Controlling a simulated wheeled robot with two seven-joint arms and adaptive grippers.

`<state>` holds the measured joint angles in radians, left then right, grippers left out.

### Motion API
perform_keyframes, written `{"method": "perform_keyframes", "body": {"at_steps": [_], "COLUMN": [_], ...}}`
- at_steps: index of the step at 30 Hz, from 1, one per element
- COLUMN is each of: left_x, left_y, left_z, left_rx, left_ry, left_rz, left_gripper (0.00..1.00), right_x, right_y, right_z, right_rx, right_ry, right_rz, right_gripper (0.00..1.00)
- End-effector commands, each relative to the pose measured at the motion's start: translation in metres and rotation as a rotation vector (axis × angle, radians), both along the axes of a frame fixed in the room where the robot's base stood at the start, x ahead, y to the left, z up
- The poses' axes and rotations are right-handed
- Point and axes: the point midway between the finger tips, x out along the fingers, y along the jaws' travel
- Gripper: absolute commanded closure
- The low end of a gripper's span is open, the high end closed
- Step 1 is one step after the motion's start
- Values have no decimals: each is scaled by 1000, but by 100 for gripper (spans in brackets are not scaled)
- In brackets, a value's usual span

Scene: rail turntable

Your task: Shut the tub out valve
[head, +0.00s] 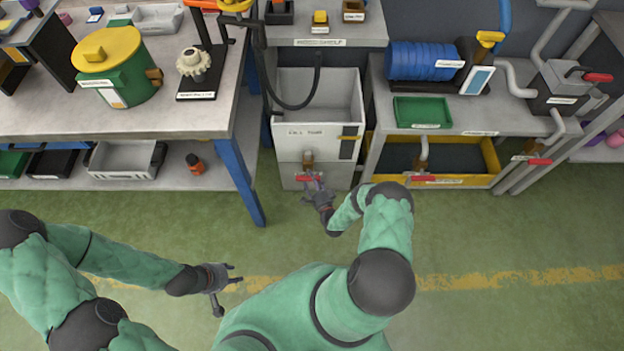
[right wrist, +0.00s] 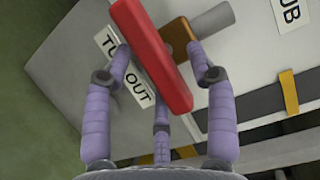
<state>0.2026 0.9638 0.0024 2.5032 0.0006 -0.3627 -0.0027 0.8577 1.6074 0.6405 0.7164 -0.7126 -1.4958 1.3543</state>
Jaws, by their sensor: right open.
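The tub out valve has a red lever handle (head: 301,178) and a brass body (head: 308,156) low on the front of the white tub (head: 345,118). In the head view the handle lies about level, across the pipe. In the right wrist view the red handle (right wrist: 150,55) runs diagonally before the partly covered "TUB OUT" label (right wrist: 137,91). My right gripper (head: 316,184) is open at the handle, its fingers (right wrist: 158,68) spread to either side; contact cannot be told. My left gripper (head: 229,291) is open and empty over the floor, away from the tub.
A yellow-rimmed basin (head: 485,181) at the right has another red-handled valve (head: 424,178). More red handles show on the right pipework (head: 540,162). A blue table leg (head: 240,180) stands left of the tub. A black hose (head: 312,90) hangs into the tub. The green floor (head: 520,235) is clear.

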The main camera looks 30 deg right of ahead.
Motion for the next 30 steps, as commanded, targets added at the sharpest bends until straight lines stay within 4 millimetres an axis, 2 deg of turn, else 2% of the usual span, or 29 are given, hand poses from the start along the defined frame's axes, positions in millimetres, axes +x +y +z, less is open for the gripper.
{"method": "perform_keyframes", "body": {"at_steps": [5,12,18,24,30], "left_x": [0,0,0,0,0], "left_y": [0,0,0,0,0], "left_z": [0,0,0,0,0], "left_rx": [0,0,0,0,0], "left_ry": [0,0,0,0,0], "left_rz": [0,0,0,0,0], "left_gripper": [60,60,60,60,60], "right_x": [-21,-68,-100,-115,-117], "right_y": [2,9,14,17,18], "right_z": [-1,-1,-1,-1,-1], "right_rx": [1,2,1,0,0], "right_ry": [3,4,3,0,0], "right_rz": [-3,-5,-5,-2,-2], "right_gripper": [43,43,43,43,43]}}
